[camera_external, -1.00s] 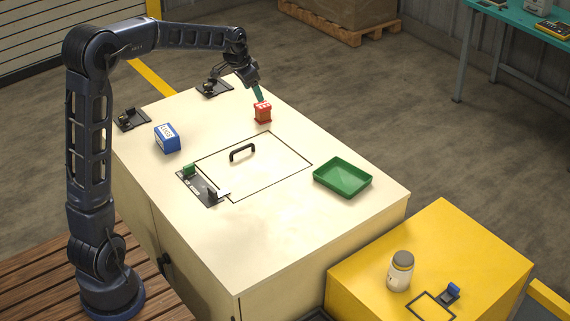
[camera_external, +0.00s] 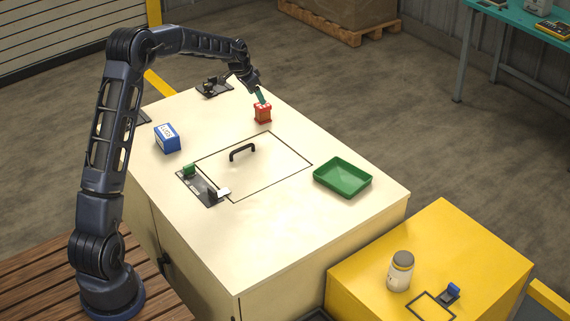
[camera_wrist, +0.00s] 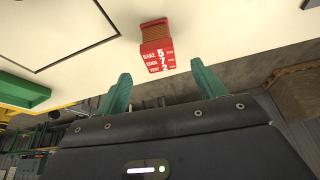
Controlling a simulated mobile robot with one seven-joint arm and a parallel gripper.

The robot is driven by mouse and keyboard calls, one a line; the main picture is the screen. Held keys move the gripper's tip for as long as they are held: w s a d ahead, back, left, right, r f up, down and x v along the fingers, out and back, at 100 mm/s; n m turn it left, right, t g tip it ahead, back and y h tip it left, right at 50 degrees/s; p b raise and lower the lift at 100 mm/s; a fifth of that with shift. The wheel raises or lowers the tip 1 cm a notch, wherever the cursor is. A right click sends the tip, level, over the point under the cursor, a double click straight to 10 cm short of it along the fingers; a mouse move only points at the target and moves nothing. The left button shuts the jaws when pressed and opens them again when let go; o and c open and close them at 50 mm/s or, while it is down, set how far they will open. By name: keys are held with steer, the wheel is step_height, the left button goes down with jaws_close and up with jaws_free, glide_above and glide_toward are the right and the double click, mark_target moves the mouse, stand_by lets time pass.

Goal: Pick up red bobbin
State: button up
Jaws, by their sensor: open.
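The red bobbin (camera_external: 263,114) stands upright on the cream worktop, near its far edge. It has red ends and a brown wound middle. In the wrist view the bobbin (camera_wrist: 155,50) shows a red face with white lettering reading BAKE 5, COOL 7, TEST 2. My gripper (camera_external: 260,97) is just above and behind the bobbin in the external view. In the wrist view my gripper (camera_wrist: 162,84) has its two green fingers spread wide, with nothing between them. The bobbin lies just beyond the fingertips, roughly centred on the gap. I cannot tell the exact clearance.
A hatch with a black handle (camera_external: 242,152) lies in front of the bobbin. A blue box (camera_external: 167,138) is to the left, a green tray (camera_external: 343,178) to the right. A black fixture (camera_external: 203,188) sits at the front left. The worktop around the bobbin is clear.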

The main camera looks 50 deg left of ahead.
mark_target(264, 108)
steer(key=x, duration=0.9)
steer(key=shift+r, duration=0.1)
steer(key=c, duration=1.2)
steer(key=shift+r, duration=0.15)
steer(key=shift+c, duration=0.2)
